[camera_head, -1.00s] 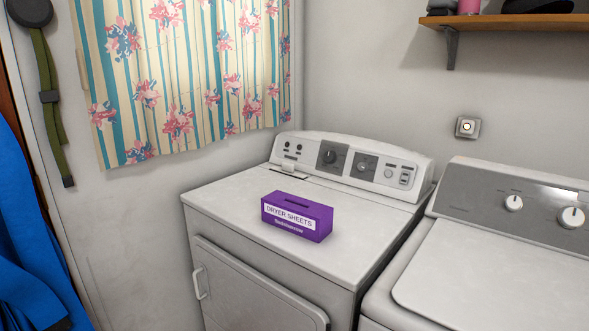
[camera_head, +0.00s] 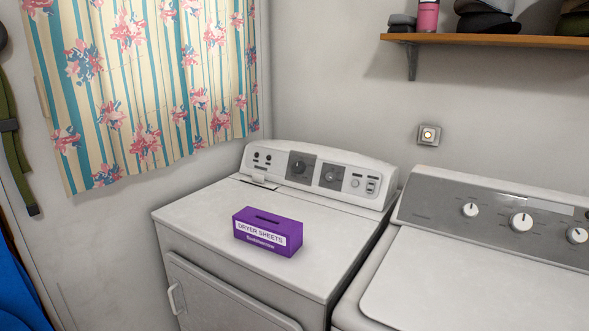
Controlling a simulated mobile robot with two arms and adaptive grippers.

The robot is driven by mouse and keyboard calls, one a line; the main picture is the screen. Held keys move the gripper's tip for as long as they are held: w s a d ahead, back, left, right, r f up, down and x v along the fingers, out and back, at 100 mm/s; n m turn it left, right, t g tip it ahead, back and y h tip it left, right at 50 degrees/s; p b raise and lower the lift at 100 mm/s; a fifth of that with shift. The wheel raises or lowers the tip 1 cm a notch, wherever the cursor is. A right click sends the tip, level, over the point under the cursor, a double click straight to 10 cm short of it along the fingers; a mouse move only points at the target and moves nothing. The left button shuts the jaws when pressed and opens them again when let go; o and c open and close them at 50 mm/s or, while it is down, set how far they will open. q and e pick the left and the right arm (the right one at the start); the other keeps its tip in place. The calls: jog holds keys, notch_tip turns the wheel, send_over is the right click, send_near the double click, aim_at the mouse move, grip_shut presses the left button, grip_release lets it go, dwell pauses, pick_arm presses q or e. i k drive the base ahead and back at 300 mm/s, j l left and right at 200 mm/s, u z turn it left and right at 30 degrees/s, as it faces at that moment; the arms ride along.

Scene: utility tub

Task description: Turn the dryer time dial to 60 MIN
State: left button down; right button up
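The white dryer (camera_head: 190,218) stands in the middle of the view, with its control panel (camera_head: 265,158) along the back of its top. The panel carries a dark dial (camera_head: 299,167) on a grey square at the left and another dial (camera_head: 331,175) on a grey square to its right. Their markings are too small to read, so I cannot tell which is the time dial or where either points. Neither of my grippers is in view.
A purple dryer sheets box (camera_head: 267,233) sits on the dryer top, in front of the panel. A washer (camera_head: 450,290) with several knobs stands close on the right. A wooden shelf (camera_head: 480,40) is above it. A curtain (camera_head: 150,90) hangs at the left.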

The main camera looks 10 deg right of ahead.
aim_at(299, 167)
jog(key=i+j+z, duration=0.3)
jog(key=i+j, duration=1)
